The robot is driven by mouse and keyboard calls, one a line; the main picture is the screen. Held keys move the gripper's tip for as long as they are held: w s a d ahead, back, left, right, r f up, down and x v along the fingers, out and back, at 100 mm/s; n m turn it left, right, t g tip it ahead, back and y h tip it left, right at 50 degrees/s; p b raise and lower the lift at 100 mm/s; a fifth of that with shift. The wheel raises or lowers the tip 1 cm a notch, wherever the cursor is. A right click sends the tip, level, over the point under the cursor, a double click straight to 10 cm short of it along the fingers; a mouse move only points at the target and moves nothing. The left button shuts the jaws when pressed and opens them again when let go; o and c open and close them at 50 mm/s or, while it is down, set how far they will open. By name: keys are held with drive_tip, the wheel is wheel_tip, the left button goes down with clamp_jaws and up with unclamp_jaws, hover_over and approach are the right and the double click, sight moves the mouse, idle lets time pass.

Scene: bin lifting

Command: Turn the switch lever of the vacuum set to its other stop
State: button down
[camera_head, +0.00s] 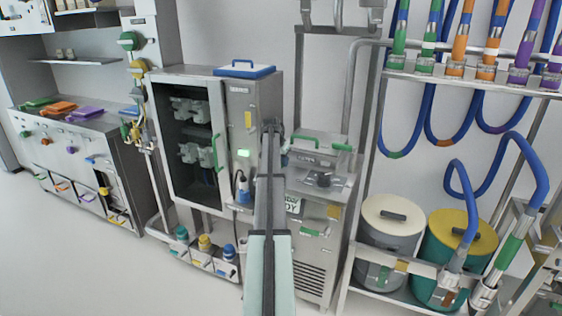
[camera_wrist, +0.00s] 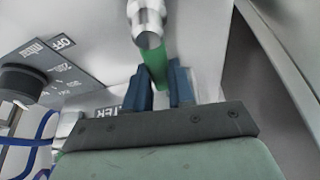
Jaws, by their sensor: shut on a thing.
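In the wrist view, my gripper (camera_wrist: 161,82) has its two dark blue fingers around a green lever (camera_wrist: 155,62). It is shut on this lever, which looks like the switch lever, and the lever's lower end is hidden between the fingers. A round metal piece (camera_wrist: 148,22) sits at the lever's upper end. To its left is a grey plate (camera_wrist: 62,65) with the word OFF and other markings, and a black knob (camera_wrist: 22,82). In the head view my arm runs up the middle and hides the lever and most of the gripper.
A rack with two lidded drums (camera_head: 390,235) and blue hoses (camera_head: 470,200) is farther right. The floor at lower left is clear.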

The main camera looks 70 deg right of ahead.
drive_tip(key=m, duration=0.1)
drive_tip(key=s+m+g, duration=0.1)
drive_tip(key=m, duration=0.1)
drive_tip(key=shift+s+a+f+m+y, duration=0.1)
drive_tip(key=shift+s+a+m+y, duration=0.05)
drive_tip(key=shift+a+m+y, duration=0.15)
drive_tip(key=m, duration=0.1)
drive_tip(key=s+m+g, duration=0.1)
drive_tip(key=m, duration=0.1)
drive_tip(key=a+m+y, duration=0.1)
drive_tip(key=shift+s+m+g, duration=0.25)
drive_tip(key=shift+m+g, duration=0.05)
drive_tip(key=shift+g, duration=0.1)
drive_tip(key=m, duration=0.1)
drive_tip(key=a+m+y, duration=0.1)
drive_tip(key=m, duration=0.1)
drive_tip(key=s+m, duration=0.1)
drive_tip(key=shift+a+g+y, duration=0.3)
drive_tip(key=shift+g, duration=0.1)
drive_tip(key=shift+a+m+y, duration=0.35)
drive_tip(key=shift+a+m, duration=0.05)
drive_tip(key=shift+m, duration=0.65)
drive_tip(key=shift+a+m+y, duration=0.35)
drive_tip(key=shift+a+m, duration=0.05)
drive_tip(key=shift+m, duration=0.65)
drive_tip(key=c, duration=1)
unclamp_jaws()
drive_tip(key=shift+o, duration=0.2)
